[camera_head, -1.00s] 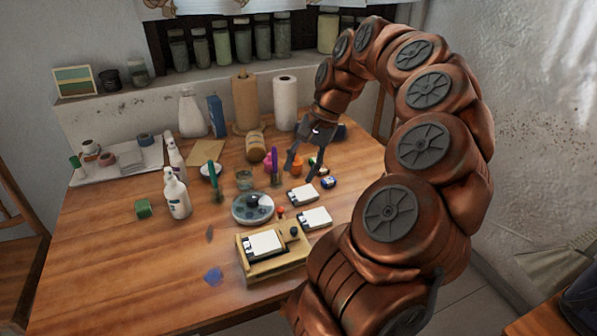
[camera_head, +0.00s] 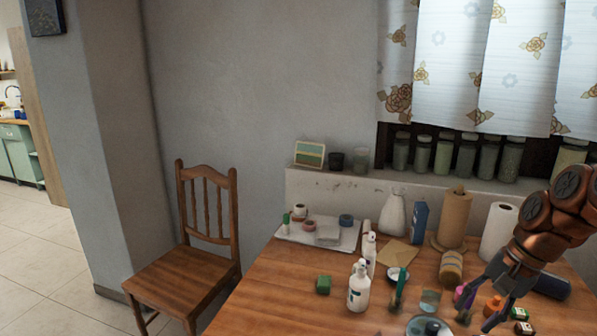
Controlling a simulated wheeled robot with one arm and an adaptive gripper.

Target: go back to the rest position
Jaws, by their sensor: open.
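My gripper (camera_head: 483,303) is at the lower right of the head view, at the end of my copper-coloured arm. Its two dark fingers are spread and point down over the right part of the wooden table (camera_head: 268,303). I see nothing held between them. A pink object (camera_head: 464,297) and an orange bottle (camera_head: 492,306) show close by the fingers; I cannot tell whether they touch. Most of my arm is cut off by the right edge of the view.
White bottles (camera_head: 359,288), a green block (camera_head: 323,285) and a round dish (camera_head: 418,325) stand on the table. A paper roll (camera_head: 454,218) and a white tray (camera_head: 292,232) are at the back. A wooden chair (camera_head: 190,268) stands left. The tiled floor (camera_head: 50,270) at far left is clear.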

